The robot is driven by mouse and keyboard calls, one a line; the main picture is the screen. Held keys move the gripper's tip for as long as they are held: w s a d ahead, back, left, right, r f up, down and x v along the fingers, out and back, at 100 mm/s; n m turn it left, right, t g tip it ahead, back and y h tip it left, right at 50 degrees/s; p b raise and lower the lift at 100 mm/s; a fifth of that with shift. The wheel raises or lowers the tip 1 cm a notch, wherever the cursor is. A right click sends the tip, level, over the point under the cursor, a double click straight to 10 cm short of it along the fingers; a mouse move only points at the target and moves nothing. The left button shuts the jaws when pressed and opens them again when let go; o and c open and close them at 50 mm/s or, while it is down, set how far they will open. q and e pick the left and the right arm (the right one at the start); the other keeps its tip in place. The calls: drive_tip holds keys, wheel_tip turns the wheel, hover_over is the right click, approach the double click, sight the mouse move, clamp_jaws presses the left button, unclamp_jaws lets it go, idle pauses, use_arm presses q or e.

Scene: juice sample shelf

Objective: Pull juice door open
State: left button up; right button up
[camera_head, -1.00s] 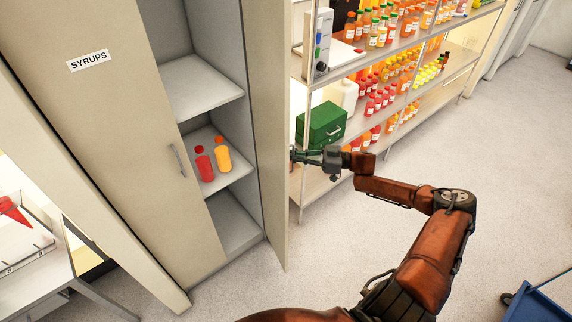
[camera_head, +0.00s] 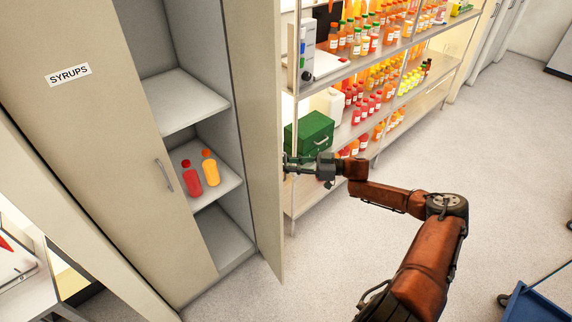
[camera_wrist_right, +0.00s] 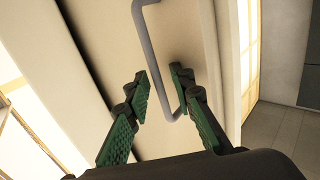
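The tall cream cabinet has its right door (camera_head: 264,150) swung outward, seen nearly edge-on in the head view. My right gripper (camera_head: 290,166) is at the outer face of this door, about mid-height. In the right wrist view, a grey bar handle (camera_wrist_right: 147,42) on the door runs down between the two green-padded fingers of the gripper (camera_wrist_right: 159,78). The fingers are spread apart, with the bar closer to the right finger; I cannot tell whether it touches. No juice label shows on the door. My left gripper is out of view.
The left door (camera_head: 95,110), labelled SYRUPS, looks closed. Inside the cabinet, a red bottle (camera_head: 192,180) and an orange bottle (camera_head: 210,168) stand on a shelf. A green box (camera_head: 309,134) and racks of bottles are behind my right arm. A blue cart (camera_head: 540,305) stands lower right; floor between is clear.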

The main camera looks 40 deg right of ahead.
drive_tip(key=shift+w+a, duration=0.1)
drive_tip(key=shift+w, duration=0.05)
drive_tip(key=v, duration=1.2)
idle(0.3)
